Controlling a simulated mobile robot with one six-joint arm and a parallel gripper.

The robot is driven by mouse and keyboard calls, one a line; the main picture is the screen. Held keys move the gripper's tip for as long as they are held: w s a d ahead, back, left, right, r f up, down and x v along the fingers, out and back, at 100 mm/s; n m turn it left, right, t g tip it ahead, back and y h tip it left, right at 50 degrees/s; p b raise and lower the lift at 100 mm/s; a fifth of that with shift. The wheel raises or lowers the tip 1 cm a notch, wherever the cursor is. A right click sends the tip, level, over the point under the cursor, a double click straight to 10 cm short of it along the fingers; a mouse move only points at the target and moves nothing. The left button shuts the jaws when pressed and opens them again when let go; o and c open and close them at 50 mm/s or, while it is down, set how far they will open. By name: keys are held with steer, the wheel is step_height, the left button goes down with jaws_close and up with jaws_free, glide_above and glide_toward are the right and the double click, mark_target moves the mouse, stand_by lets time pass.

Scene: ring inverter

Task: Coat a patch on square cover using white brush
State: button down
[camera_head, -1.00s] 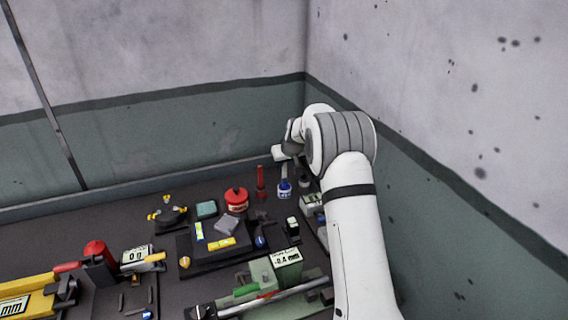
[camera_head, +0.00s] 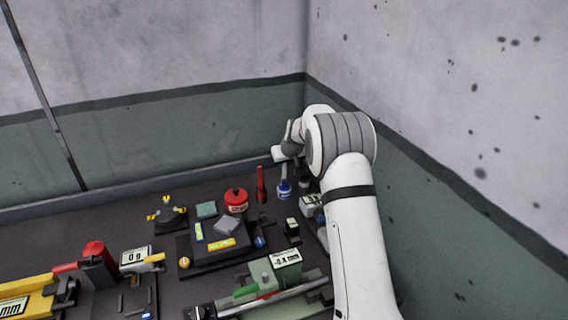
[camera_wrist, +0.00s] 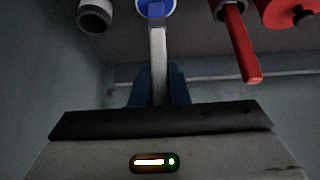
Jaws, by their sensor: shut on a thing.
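The white brush (camera_wrist: 158,62) shows in the wrist view as a pale handle between the dark blue fingers of my gripper (camera_wrist: 158,78), which is shut on it. The brush's far end is at a blue pot (camera_wrist: 155,8); its bristles are hidden. In the head view the blue pot (camera_head: 284,189) stands near the back wall with the pale handle upright above it, and my fingers are hard to make out there. A grey squarish piece (camera_head: 228,224) lies on a dark block left of the pot, and a teal square (camera_head: 206,209) lies behind it. I cannot tell which is the square cover.
A red handle (camera_head: 261,180) stands just left of the blue pot, and a red can (camera_head: 236,199) is further left. A grey cylinder (camera_wrist: 95,15) is close on the other side. A green device with a display (camera_head: 286,258) and a yellow tool (camera_head: 25,297) occupy the front.

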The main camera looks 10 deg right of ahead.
steer(key=shift+r+p, duration=1.35)
steer(key=shift+r, duration=2.15)
steer(key=shift+f, duration=0.1)
